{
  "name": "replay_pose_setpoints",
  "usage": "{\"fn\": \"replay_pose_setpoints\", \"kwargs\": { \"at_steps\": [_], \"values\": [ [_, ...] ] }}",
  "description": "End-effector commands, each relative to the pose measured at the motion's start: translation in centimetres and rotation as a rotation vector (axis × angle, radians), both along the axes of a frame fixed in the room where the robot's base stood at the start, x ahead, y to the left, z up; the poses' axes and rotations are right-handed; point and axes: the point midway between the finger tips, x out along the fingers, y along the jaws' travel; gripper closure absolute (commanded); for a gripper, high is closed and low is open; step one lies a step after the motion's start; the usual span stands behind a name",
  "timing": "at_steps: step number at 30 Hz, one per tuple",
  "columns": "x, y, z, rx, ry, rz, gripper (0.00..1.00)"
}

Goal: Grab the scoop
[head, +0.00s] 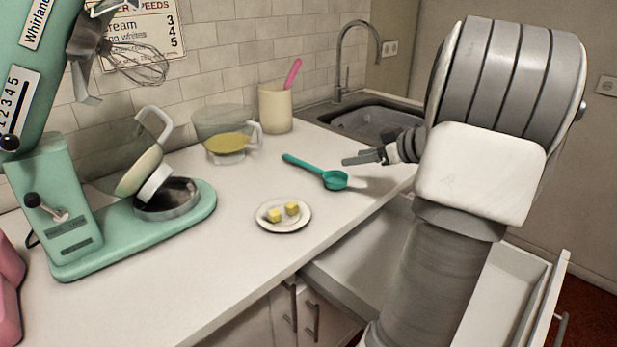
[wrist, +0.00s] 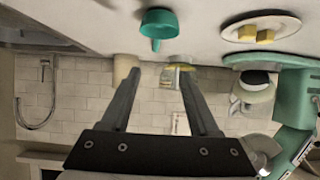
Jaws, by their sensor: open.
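The teal scoop (head: 336,180) lies on the white counter, its bowl toward the front right and its handle pointing to the back left. My gripper (head: 362,157) is open and empty, just right of and behind the scoop's bowl in the head view, with its fingers pointing left. The wrist view is upside down. There the scoop (wrist: 158,22) shows near the top, beyond the tips of my two spread fingers (wrist: 158,68). The fingers are apart from the scoop; their exact height above the counter is hard to tell.
A plate (head: 262,222) with yellow cubes sits in front of the scoop. A measuring jug (head: 207,131) with yellow liquid and a cream crock (head: 275,112) stand behind it. A green mixer (head: 70,258) is at left, a sink (head: 375,122) at back right. An open drawer (head: 515,275) is below.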

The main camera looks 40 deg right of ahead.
Motion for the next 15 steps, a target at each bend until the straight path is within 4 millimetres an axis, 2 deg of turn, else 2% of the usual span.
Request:
{"fn": "replay_pose_setpoints", "kwargs": {
  "at_steps": [2,5,15],
  "values": [
    [-0.3,-0.7,-0.5,-0.006,-0.011,-0.011,0.38],
    [0.5,-0.8,-1.0,-0.01,-0.015,-0.011,0.38],
    [6.8,-0.1,-4.5,-0.009,-0.014,-0.01,0.38]
  ]
}}
